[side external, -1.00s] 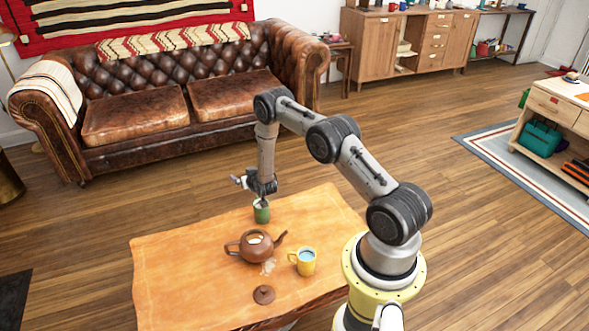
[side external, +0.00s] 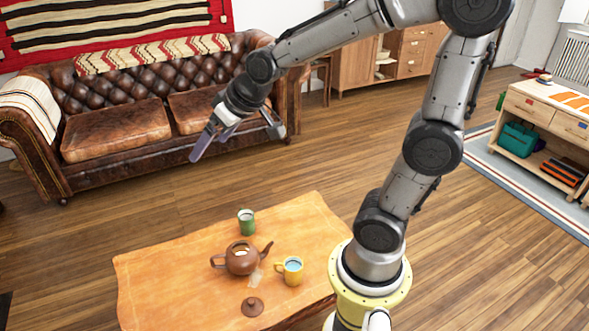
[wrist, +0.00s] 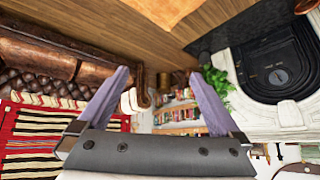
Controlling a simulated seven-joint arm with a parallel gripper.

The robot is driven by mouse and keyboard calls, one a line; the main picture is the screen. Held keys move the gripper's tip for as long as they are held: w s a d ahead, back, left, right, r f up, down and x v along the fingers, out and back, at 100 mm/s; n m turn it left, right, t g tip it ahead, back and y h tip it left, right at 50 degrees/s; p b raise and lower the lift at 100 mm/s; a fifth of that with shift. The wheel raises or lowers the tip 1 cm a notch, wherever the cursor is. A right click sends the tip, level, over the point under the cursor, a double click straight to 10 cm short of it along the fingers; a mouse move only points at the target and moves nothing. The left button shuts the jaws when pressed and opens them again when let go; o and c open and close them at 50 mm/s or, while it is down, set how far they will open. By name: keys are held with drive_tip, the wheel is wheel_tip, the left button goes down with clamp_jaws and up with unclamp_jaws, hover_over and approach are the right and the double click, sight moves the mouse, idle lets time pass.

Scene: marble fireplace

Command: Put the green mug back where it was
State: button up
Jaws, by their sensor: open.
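The green mug (side external: 246,222) stands upright near the back edge of the wooden table (side external: 160,275), apart from the other things on it. My gripper (side external: 236,150) is raised well above and behind the table, in front of the leather sofa. It is open and empty. In the wrist view my gripper (wrist: 160,105) shows its two fingers spread with nothing between them. The green mug is not in the wrist view.
A brown teapot (side external: 242,258) and a yellow mug (side external: 290,270) stand on the table in front of the green mug. A brown lid (side external: 252,306) lies near the front edge. The table's left side is clear. The sofa (side external: 120,125) stands behind.

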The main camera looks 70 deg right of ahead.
drive_tip(key=s+a+n+g, duration=0.1)
drive_tip(key=s+a, duration=0.1)
drive_tip(key=s, duration=0.7)
drive_tip(key=s+a+n+g, duration=0.1)
drive_tip(key=s+a, duration=0.1)
drive_tip(key=s, duration=0.7)
drive_tip(key=shift+s+y, duration=0.3)
drive_tip(key=shift+s, duration=0.05)
